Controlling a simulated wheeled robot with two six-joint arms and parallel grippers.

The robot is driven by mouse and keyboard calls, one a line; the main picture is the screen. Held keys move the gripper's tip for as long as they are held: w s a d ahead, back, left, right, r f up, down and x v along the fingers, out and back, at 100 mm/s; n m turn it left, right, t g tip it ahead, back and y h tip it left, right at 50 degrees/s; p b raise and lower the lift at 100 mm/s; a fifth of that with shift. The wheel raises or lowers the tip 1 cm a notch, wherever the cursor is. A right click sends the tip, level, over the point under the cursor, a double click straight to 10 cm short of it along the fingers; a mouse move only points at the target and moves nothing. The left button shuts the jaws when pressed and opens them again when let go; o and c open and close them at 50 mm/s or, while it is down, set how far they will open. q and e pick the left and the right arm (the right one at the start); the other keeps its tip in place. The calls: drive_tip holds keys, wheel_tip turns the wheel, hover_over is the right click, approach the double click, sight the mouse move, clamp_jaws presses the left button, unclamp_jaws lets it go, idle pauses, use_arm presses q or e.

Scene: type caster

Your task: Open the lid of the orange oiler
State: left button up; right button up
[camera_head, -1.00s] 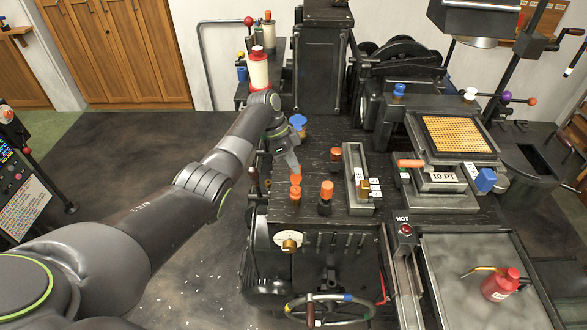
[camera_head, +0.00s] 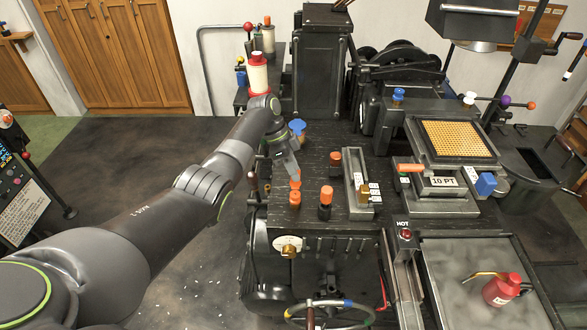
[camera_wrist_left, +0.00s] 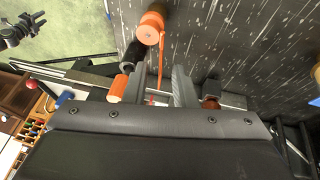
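An orange piece, apparently the oiler (camera_head: 295,197), stands near the left edge of the black machine top, with more orange just above it under my fingertips. My left gripper (camera_head: 293,168) points down right above it; whether it touches is too small to tell. In the left wrist view, an orange round body (camera_wrist_left: 150,28) lies just beyond the fingertips, and a thin orange strip runs from it toward the gap between the fingers. The left gripper (camera_wrist_left: 163,78) shows a gap between its fingers and appears open. My right gripper is not in view.
A blue-topped piece (camera_head: 298,127) is behind the gripper. A metal tray (camera_head: 355,190) lies to the right. A red can (camera_head: 500,290) sits at lower right.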

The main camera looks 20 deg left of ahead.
use_arm(q)
drive_tip(key=s+b+v, duration=0.1)
drive_tip(key=b+v, duration=0.1)
drive_tip(key=v, duration=1.5)
drive_tip(key=shift+w+b, duration=0.3)
drive_tip(key=shift+w, duration=0.15)
drive_tip(key=shift+a+r, duration=0.1)
